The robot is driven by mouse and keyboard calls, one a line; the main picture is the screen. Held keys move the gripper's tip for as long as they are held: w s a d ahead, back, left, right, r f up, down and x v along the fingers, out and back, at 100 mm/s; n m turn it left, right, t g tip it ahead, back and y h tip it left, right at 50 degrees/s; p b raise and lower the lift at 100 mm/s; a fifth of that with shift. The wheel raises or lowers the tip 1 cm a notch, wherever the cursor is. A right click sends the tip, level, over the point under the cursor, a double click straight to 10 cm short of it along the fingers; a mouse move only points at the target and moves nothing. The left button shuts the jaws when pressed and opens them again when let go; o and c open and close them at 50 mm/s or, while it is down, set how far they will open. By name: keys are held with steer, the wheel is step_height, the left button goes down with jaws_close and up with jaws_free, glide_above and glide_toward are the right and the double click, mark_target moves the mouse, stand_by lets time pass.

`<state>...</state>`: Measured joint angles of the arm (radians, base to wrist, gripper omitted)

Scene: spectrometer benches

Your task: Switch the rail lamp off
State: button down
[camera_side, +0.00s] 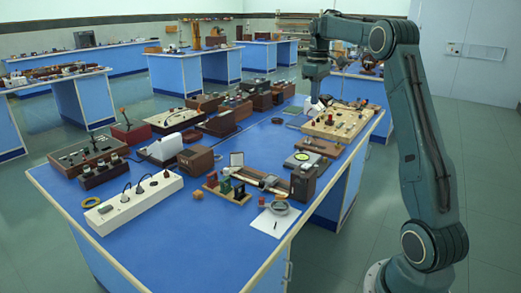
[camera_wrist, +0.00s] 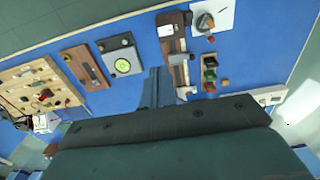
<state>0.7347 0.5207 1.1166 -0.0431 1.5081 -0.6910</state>
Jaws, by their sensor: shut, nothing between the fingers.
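A wooden rail with mounts (camera_side: 262,180) lies on the near half of the blue bench. A dark box (camera_side: 303,183) stands by its right end and may be the rail lamp; I cannot make out its switch. In the wrist view the rail (camera_wrist: 178,62) runs just beyond my fingertips, with the dark box (camera_wrist: 165,32) at its upper end. My gripper (camera_side: 315,101) points down, shut and empty, above the back part of the bench beside a wooden control board. In the wrist view its fingers (camera_wrist: 157,88) are together, left of the rail's lower part.
The wooden control board (camera_side: 337,122) carries several knobs. Between it and the rail are a brown box with knobs (camera_side: 320,148) and a grey device with a green disc (camera_side: 305,161). Coloured blocks (camera_side: 226,190) and a white paper (camera_side: 272,224) lie near the rail. A white power strip (camera_side: 135,203) is left.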

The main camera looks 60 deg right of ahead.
steer(key=shift+d+r, duration=0.15)
steer(key=shift+r, duration=1)
steer(key=shift+d+r, duration=0.15)
steer(key=shift+r, duration=0.95)
steer(key=shift+a+r, duration=0.1)
steer(key=shift+a, duration=0.05)
steer(key=s+a+r+t+h, duration=0.1)
steer(key=s+a+r, duration=0.15)
steer(key=a, duration=0.85)
steer(key=s+a+r+t, duration=0.1)
steer(key=s+a+t, duration=0.15)
steer(key=a, duration=0.85)
steer(key=s+a+f+t, duration=0.1)
steer(key=s+a+f, duration=0.4)
steer(key=s, duration=0.3)
steer(key=s+a+f+t+y, duration=0.1)
steer(key=s+a+f, duration=0.5)
steer(key=s+a, duration=0.2)
